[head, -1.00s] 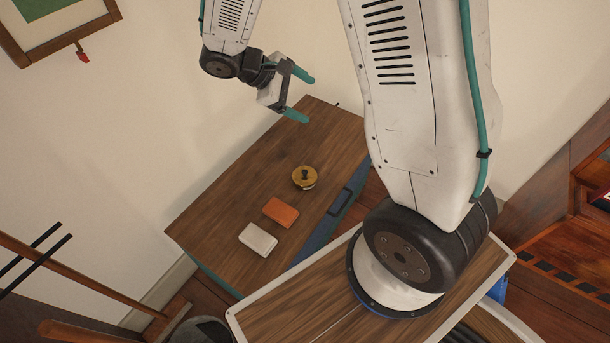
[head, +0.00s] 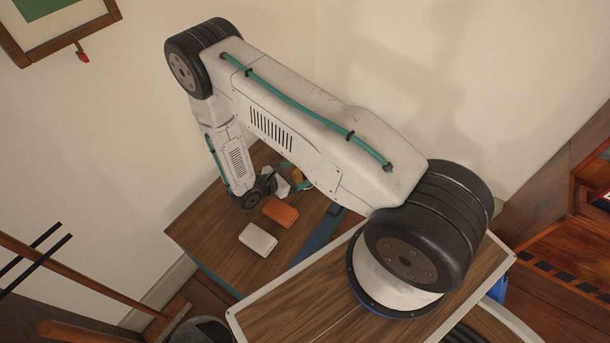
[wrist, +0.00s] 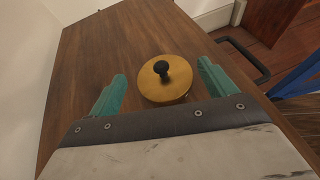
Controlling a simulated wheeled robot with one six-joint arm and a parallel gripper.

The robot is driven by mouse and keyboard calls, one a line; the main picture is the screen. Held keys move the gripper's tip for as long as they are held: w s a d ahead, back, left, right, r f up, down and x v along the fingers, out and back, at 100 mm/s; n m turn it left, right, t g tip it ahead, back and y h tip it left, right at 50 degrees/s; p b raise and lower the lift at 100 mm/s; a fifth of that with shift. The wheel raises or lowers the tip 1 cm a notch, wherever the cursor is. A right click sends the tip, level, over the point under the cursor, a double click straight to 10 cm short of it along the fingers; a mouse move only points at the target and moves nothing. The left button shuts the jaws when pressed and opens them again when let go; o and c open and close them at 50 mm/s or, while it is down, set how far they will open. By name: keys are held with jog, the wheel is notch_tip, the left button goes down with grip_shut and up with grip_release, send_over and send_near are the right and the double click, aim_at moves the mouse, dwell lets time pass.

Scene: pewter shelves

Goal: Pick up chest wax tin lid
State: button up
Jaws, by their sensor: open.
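The wax tin lid (wrist: 180,83) is a round gold-brown disc with a black knob (wrist: 161,68), seen in the wrist view on top of the tin. The tin stands on the brown wooden chest top (wrist: 90,50). My gripper (wrist: 160,85) is open, with one teal finger on each side of the lid and a gap on both sides; I see no contact. In the head view, a sliver of the lid (head: 298,175) shows beside my gripper (head: 285,176); my arm hides most of it.
An orange block (head: 280,212) and a white block (head: 258,240) lie on the chest near my gripper. A dark handle (wrist: 245,60) is at the chest's edge. A wall stands behind the chest.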

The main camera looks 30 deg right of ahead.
jog(key=x, duration=0.7)
jog(key=shift+f, duration=0.25)
jog(key=c, duration=1.7)
jog(key=shift+a, duration=0.1)
grip_shut()
